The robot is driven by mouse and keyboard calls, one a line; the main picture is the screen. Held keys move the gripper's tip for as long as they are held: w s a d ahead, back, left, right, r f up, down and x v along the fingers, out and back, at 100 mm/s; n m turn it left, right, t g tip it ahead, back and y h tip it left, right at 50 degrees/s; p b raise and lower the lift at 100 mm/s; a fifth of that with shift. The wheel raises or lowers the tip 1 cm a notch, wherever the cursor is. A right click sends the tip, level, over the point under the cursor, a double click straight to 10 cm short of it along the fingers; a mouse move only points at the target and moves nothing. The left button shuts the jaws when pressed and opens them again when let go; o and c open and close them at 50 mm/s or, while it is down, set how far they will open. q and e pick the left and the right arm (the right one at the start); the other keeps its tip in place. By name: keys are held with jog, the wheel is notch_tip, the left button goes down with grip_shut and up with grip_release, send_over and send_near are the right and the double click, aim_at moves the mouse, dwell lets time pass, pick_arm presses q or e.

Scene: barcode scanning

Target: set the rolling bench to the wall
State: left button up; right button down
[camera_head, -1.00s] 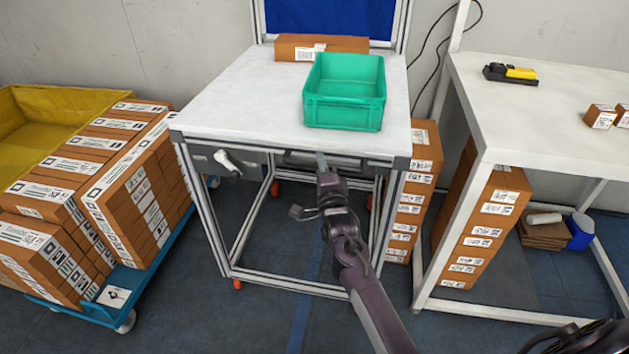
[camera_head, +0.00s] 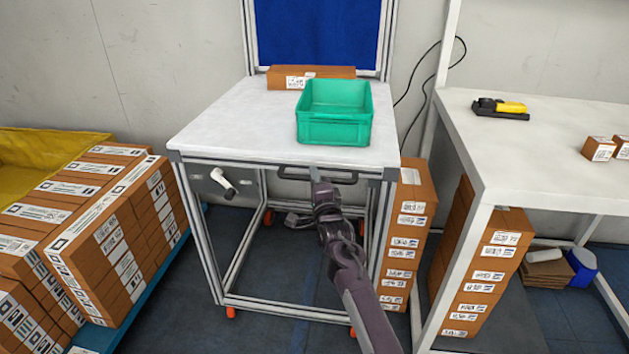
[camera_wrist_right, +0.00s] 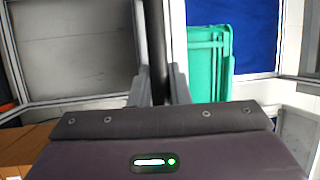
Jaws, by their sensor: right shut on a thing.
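The rolling bench (camera_head: 215,128) has a white top, a metal frame and orange-red casters. It stands in front of the grey wall (camera_head: 180,60), with a blue panel (camera_head: 315,35) at its back. My right gripper (camera_head: 317,178) is at the bench's front edge, shut on the dark handle bar (camera_head: 290,173). In the right wrist view, its two fingers stand on either side of the dark bar (camera_wrist_right: 157,45). The gap between bench and wall is hidden behind the top and panel. My left gripper is out of view.
A green bin (camera_head: 335,130) and a brown box (camera_head: 285,84) sit on the bench. Stacked boxes (camera_head: 404,255) and a white table (camera_head: 515,155) stand close on the right. A loaded blue cart (camera_head: 150,290) is on the left. Floor shows under the bench.

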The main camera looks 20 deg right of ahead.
jog(key=c, duration=1.4)
grip_release()
jog(key=shift+w+d+f, duration=0.1)
jog(key=shift+o, duration=0.2)
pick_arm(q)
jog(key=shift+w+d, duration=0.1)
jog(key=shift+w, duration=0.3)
pick_arm(e)
jog(key=v, duration=0.8)
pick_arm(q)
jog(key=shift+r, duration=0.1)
